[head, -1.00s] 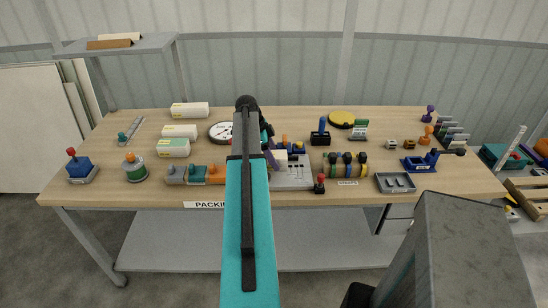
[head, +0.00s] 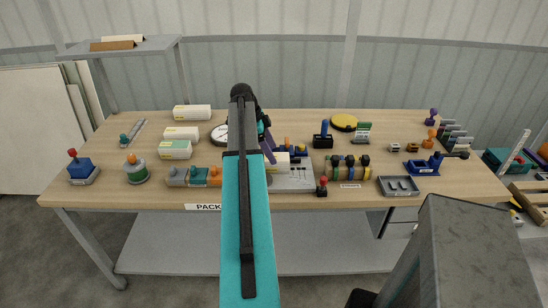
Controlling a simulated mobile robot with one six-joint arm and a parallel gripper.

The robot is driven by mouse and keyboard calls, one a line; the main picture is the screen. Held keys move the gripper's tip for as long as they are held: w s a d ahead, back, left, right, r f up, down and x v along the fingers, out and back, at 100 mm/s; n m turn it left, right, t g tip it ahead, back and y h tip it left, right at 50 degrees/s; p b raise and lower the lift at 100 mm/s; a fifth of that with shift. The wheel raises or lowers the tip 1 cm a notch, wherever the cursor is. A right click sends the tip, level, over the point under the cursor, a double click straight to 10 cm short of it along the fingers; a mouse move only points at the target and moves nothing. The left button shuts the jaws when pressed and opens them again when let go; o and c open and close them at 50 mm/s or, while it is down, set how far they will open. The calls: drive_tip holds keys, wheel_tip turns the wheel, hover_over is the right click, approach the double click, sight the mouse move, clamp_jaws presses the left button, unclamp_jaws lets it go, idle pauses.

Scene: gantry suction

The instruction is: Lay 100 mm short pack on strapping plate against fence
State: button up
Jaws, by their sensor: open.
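The grey strapping plate (head: 293,182) lies near the middle of the table's front, with slots and small marks on its top. A small white pack (head: 279,159) is at the plate's back left, partly hidden by my arm. I cannot tell whether it touches a fence. My gripper (head: 268,152) shows only as a purple part beside my teal arm, just left of and above this pack. It is open; its fingertips are mostly hidden. Other white packs of differing lengths, a long one (head: 192,112), a middle one (head: 181,133) and a green-sided one (head: 175,150), lie at the left.
A blue fixture with orange and yellow parts (head: 293,151) stands behind the plate. A red-knobbed post (head: 322,187) stands at its front right. A round dial (head: 220,133) is left of my arm. A grey tray (head: 398,186) lies further right. Bare tabletop shows at the back.

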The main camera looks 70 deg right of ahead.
drive_tip(key=b+v, duration=0.1)
drive_tip(key=v, duration=0.7)
drive_tip(key=shift+r+b, duration=0.25)
drive_tip(key=shift+b, duration=0.05)
drive_tip(key=shift+w+r, duration=0.1)
drive_tip(key=shift+r, duration=0.05)
idle(0.6)
